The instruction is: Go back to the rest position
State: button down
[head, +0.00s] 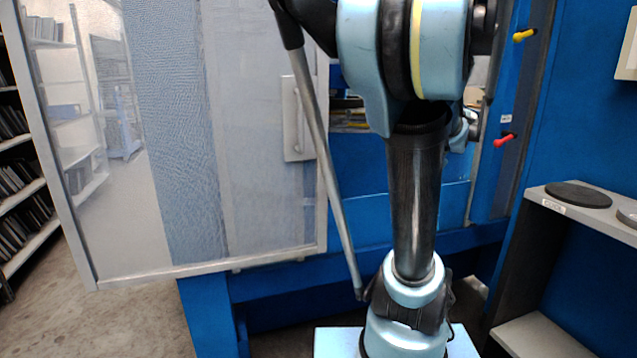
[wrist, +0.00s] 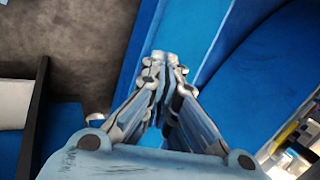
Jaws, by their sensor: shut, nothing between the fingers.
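My gripper (wrist: 165,57) shows in the wrist view with its two fingers closed together and nothing between them. Beyond its tips are a blue machine surface and a strip of brown-grey floor. In the head view my arm stands upright in front of the blue machine (head: 400,190), and the gripper itself cannot be made out there.
A door with a pale window (head: 180,130) and a handle (head: 298,115) stands at the left of the machine. A side shelf (head: 600,212) holding a black disc (head: 578,195) is at the right. Racks (head: 20,190) line the far left. Concrete floor (head: 100,325) is clear at lower left.

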jog(key=s+a+f+n+g+h, duration=0.1)
jog(key=s+a+f+n, duration=0.3)
jog(key=s, duration=0.5)
jog(key=s+a+f+n+g+h, duration=0.1)
jog(key=s+a+f+n, duration=0.3)
jog(key=s+f+n, duration=0.4)
jog(key=shift+s+a+f+n+g+h, duration=0.3)
jog(key=shift+s+f+h, duration=0.3)
jog(key=shift+s+f, duration=0.25)
jog(key=shift+r, duration=0.1)
jog(key=shift+w+f, duration=0.2)
jog(key=shift+w, duration=0.15)
